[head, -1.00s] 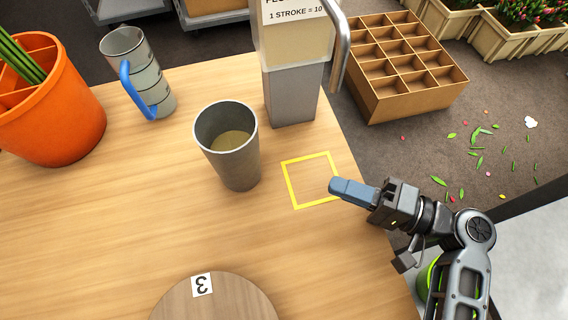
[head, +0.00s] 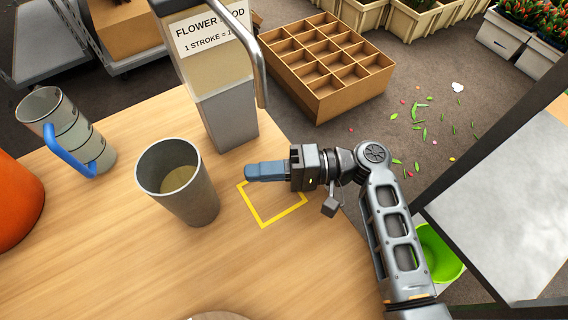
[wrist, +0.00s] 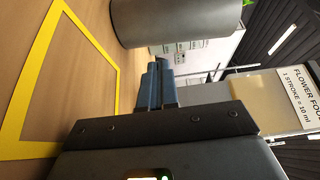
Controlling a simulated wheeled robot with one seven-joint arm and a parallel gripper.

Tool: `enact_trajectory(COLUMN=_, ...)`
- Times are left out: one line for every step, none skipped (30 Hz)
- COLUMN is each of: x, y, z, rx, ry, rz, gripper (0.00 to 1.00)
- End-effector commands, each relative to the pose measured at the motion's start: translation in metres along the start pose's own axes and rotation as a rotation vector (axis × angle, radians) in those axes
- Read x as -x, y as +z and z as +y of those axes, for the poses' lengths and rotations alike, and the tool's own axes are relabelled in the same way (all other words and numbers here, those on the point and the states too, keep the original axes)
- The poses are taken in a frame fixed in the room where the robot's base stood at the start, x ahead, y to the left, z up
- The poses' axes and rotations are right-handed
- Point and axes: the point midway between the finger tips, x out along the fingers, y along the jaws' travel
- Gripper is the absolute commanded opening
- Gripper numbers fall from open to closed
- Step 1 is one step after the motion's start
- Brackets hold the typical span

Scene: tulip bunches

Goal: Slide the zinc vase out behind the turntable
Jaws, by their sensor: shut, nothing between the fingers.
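The zinc vase (head: 190,200) stands upright on the wooden table, with a tan liquid or fill visible inside. In the wrist view its grey lower wall (wrist: 180,18) shows at the top. My gripper (head: 248,172) is shut and empty, pointing left over the far edge of the yellow square, to the right of the vase and apart from it. Its blue fingers also show in the wrist view (wrist: 156,72). Only a sliver of the turntable (head: 218,317) shows at the bottom edge of the head view; the rest is out of frame.
The flower food dispenser (head: 222,115) stands just behind my gripper. A yellow square outline (head: 285,218) marks the table right of the vase. A clear jug with blue handle (head: 98,150) and an orange pot (head: 15,205) stand left. The table's front middle is clear.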

Motion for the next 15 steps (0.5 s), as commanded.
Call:
enact_trajectory(x=-0.011, y=0.001, z=-0.002, rx=0.0, ry=0.0, rz=-0.006, gripper=0.0)
enact_trajectory(x=-0.017, y=0.001, z=-0.002, rx=0.0, ry=0.0, rz=-0.004, gripper=0.0)
enact_trajectory(x=-0.024, y=0.001, z=-0.002, rx=0.0, ry=0.0, rz=-0.005, gripper=0.0)
enact_trajectory(x=-0.027, y=0.005, z=-0.002, rx=-0.002, ry=0.0, rz=-0.003, gripper=0.0)
enact_trajectory(x=-0.03, y=0.009, z=-0.002, rx=-0.003, ry=0.0, rz=-0.003, gripper=0.0)
enact_trajectory(x=-0.033, y=0.013, z=-0.002, rx=-0.002, ry=0.0, rz=-0.003, gripper=0.0)
enact_trajectory(x=-0.036, y=0.016, z=-0.002, rx=-0.002, ry=0.0, rz=-0.002, gripper=0.0)
enact_trajectory(x=-0.038, y=0.018, z=-0.002, rx=-0.001, ry=0.0, rz=-0.002, gripper=0.0)
enact_trajectory(x=-0.042, y=0.021, z=-0.002, rx=-0.001, ry=0.0, rz=-0.003, gripper=0.0)
enact_trajectory(x=-0.043, y=0.023, z=-0.002, rx=0.0, ry=0.0, rz=-0.003, gripper=0.0)
enact_trajectory(x=-0.045, y=0.024, z=-0.002, rx=0.0, ry=0.0, rz=-0.002, gripper=0.0)
enact_trajectory(x=-0.046, y=0.025, z=-0.001, rx=0.001, ry=0.0, rz=-0.001, gripper=0.0)
enact_trajectory(x=-0.047, y=0.026, z=-0.001, rx=0.001, ry=0.0, rz=-0.001, gripper=0.0)
enact_trajectory(x=-0.048, y=0.027, z=-0.001, rx=0.001, ry=0.0, rz=0.0, gripper=0.0)
enact_trajectory(x=-0.049, y=0.028, z=-0.001, rx=0.001, ry=0.0, rz=0.0, gripper=0.0)
